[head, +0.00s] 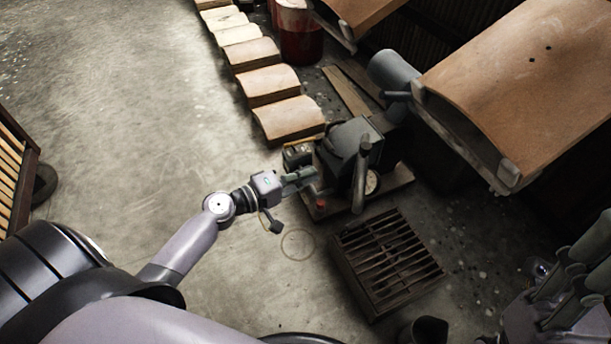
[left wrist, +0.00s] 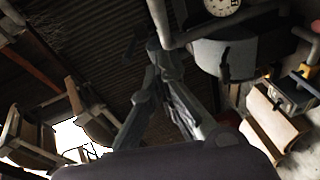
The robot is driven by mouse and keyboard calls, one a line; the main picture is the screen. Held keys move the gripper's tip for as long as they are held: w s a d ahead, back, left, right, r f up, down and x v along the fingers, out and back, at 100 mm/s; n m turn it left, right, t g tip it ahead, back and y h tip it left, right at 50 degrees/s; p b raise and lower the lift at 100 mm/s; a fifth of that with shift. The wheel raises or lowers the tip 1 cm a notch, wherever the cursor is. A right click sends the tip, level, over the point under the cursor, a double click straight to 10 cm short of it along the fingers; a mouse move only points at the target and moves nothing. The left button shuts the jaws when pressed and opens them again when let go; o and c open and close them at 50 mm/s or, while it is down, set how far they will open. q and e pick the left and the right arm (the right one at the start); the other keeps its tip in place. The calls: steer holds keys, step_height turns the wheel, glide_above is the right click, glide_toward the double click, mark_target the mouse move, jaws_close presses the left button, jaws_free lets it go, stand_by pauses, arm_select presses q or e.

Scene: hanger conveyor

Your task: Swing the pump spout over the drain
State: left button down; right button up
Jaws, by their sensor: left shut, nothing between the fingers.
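The pump (head: 350,142) is a dark grey machine on a wooden base. Its grey pipe spout (head: 361,178) runs down the picture beside a round dial (head: 371,183). The drain (head: 387,262) is a dark slatted grate on the floor, below the pump in the head view. My left gripper (head: 311,177) is shut and empty, left of the spout and apart from it. In the left wrist view a grey pipe (left wrist: 160,20) shows close to the fingertips, with the dial (left wrist: 222,5) beside it. My right gripper (head: 566,272) shows partly at the lower right; its fingertips are unclear.
A row of curved clay tiles (head: 290,118) lies behind the pump. Large tiles (head: 530,80) hang at the upper right. A red drum (head: 300,40) stands at the back. A slatted wooden crate (head: 14,165) is at far left.

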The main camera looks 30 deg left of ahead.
arm_select(q)
glide_toward(360, 163)
steer(key=w+a, duration=0.2)
steer(key=w, duration=0.1)
steer(key=d, duration=0.2)
steer(key=w+d, duration=0.1)
steer(key=d, duration=0.1)
steer(key=shift+f, duration=0.3)
